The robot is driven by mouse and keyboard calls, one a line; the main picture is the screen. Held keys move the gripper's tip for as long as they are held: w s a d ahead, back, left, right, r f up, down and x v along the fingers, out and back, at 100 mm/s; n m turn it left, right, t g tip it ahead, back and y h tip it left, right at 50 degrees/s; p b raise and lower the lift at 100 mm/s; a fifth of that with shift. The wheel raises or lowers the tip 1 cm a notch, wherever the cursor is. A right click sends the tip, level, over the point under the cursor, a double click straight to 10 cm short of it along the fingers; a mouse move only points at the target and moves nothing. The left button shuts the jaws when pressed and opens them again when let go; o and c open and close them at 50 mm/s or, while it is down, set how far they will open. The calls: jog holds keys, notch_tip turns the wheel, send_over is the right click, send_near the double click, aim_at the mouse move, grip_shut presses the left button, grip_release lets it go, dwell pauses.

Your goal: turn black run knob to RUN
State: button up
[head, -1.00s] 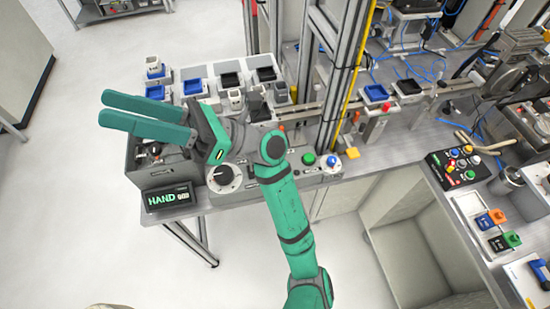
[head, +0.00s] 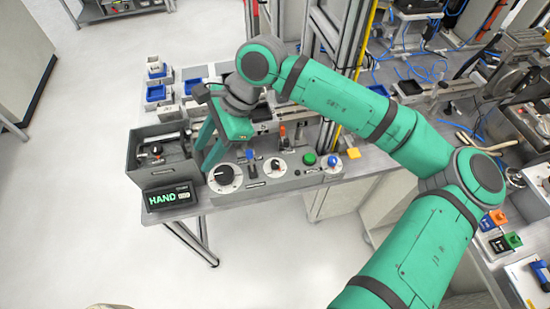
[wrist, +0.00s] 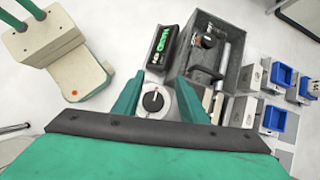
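A black knob on a white round dial (head: 225,178) sits at the left end of the grey control panel. In the wrist view the black knob (wrist: 153,102) shows between and below my fingers, its pointer line slanted. A small display (head: 170,196) beside it reads HAND. A second, smaller black knob on a white dial (head: 277,167) is further right on the panel; labels are too small to read. My gripper (head: 206,160) points down just behind and left of the large dial. In the wrist view its fingers (wrist: 159,82) are apart, with nothing held.
A grey bin (head: 150,155) with dark parts stands left of the gripper. Blue trays (head: 193,86) lie behind. An aluminium frame post rises behind the panel.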

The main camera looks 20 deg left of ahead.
aim_at(276, 163)
jog(key=w+d+f+t+h, duration=0.1)
jog(key=w+d+t+h, duration=0.4)
jog(key=w+d, duration=0.65)
jog(key=shift+g+h, duration=0.3)
jog(key=shift+g, duration=0.2)
jog(key=f, duration=0.3)
jog(key=s+d+f, duration=0.1)
jog(key=f, duration=0.6)
jog(key=shift+s+d+f, duration=0.15)
jog(key=shift+d+f, duration=0.05)
jog(key=shift+f, duration=0.2)
grip_shut()
